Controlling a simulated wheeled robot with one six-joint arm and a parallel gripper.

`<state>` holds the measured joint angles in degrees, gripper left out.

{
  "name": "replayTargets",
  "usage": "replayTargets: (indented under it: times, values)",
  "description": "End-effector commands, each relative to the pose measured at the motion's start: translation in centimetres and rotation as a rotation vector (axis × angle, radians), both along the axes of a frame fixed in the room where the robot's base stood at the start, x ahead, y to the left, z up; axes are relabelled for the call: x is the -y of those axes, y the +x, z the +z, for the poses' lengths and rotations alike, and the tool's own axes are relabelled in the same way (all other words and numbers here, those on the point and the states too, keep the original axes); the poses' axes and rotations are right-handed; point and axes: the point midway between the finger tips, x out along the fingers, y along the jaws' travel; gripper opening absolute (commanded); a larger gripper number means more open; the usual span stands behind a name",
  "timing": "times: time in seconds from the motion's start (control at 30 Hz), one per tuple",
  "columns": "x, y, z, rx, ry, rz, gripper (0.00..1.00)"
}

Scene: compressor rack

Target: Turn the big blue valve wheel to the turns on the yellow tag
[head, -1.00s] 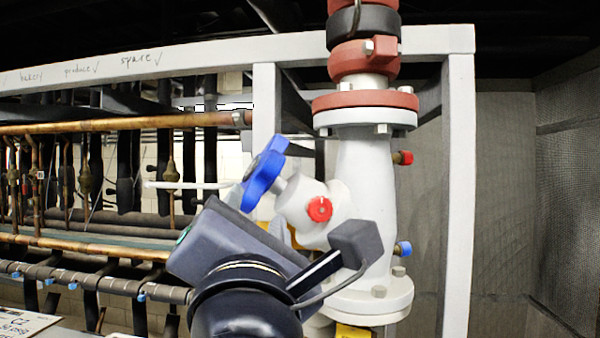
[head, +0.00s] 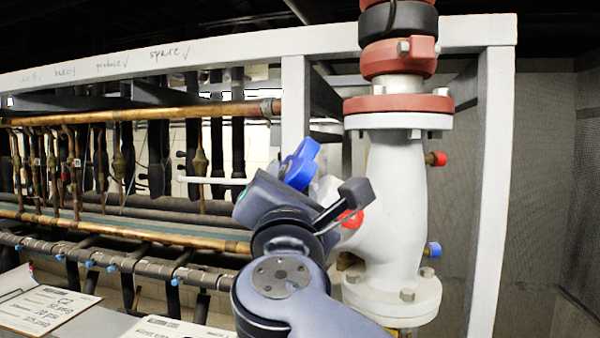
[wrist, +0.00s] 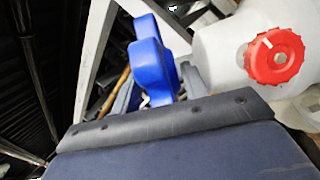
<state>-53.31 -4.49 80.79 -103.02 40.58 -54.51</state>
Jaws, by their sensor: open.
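The blue valve wheel (head: 301,164) shows edge-on and tilted in the head view, on the angled neck of a white valve body (head: 395,200). In the wrist view the wheel (wrist: 152,62) stands just beyond the dark front edge of my gripper (wrist: 158,90). Grey parts that look like its fingers show on either side of the wheel's lower part. The gripper is open; I cannot tell whether it touches the wheel. In the head view my wrist covers the wheel's lower part. No readable yellow tag shows.
A red cap (wrist: 274,55) sits close right of the wheel. A white frame post (head: 490,190) stands right of the valve. Copper pipes (head: 140,113) run at left. Clipboards with paper (head: 45,308) lie at lower left.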

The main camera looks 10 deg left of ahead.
Motion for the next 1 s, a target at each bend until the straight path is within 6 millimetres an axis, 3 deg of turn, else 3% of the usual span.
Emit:
replayTargets:
  times: [0.33,0.83,1.0]
  values:
    - [-0.09,0.43,0.08,-0.001,0.001,0.001,0.42]
    - [-0.09,0.4,0.09,0.0,0.001,0.0,0.02]
    - [-0.07,0.4,0.1,-0.002,0.0,0.001,0.0]
